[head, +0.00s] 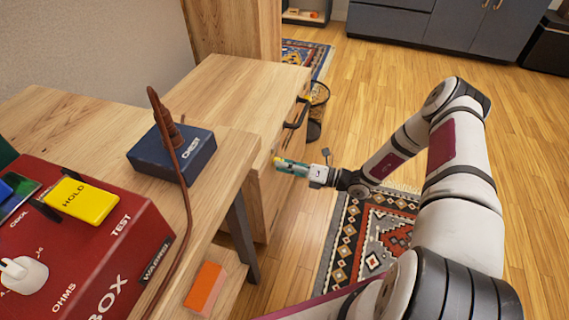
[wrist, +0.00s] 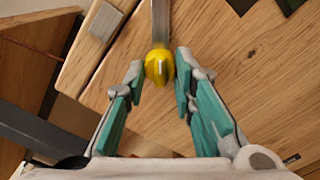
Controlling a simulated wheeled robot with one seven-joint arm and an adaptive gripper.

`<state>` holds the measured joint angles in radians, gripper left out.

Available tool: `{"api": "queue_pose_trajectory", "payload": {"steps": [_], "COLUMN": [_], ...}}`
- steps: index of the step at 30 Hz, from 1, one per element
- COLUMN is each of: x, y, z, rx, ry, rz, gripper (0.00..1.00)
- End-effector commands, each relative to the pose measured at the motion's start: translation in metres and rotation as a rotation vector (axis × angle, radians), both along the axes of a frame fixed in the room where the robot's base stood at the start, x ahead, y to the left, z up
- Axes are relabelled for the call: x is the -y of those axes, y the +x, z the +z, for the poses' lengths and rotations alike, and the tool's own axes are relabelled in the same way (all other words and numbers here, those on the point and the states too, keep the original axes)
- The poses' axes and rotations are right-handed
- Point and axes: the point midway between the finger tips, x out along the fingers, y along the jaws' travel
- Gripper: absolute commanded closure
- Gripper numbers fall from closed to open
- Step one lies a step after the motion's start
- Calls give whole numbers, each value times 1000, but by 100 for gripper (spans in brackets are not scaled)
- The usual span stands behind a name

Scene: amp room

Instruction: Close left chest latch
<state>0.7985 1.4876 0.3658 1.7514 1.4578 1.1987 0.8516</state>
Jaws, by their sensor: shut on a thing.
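The wooden chest (head: 228,88) stands beside the workbench, with a black handle (head: 297,115) on its front. In the wrist view, a grey metal latch strip (wrist: 161,25) ends in a yellow knob (wrist: 158,68) against the wood. My gripper (wrist: 159,70) has its teal fingers on either side of this knob and is shut on it. In the head view, my gripper (head: 280,163) is at the near end of the chest's front, and a bit of yellow shows at its tips. A second yellow piece (head: 308,98) shows near the front's far end.
A blue box marked CHEST (head: 170,152) with a brown plug and cable sits on the bench. A red meter box (head: 75,235) is at the left. An orange block (head: 205,289) lies below the bench edge. A dark bin (head: 317,108) stands beyond the handle. Wooden floor is open at the right.

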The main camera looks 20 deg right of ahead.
Motion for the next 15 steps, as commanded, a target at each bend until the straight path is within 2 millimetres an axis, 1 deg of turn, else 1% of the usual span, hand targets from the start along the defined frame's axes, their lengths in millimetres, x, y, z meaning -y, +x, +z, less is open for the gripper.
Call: {"api": "queue_pose_trajectory", "payload": {"steps": [15], "x": [1], "y": [1], "z": [-2], "rx": [392], "ry": [-287], "rz": [-1], "gripper": [100]}}
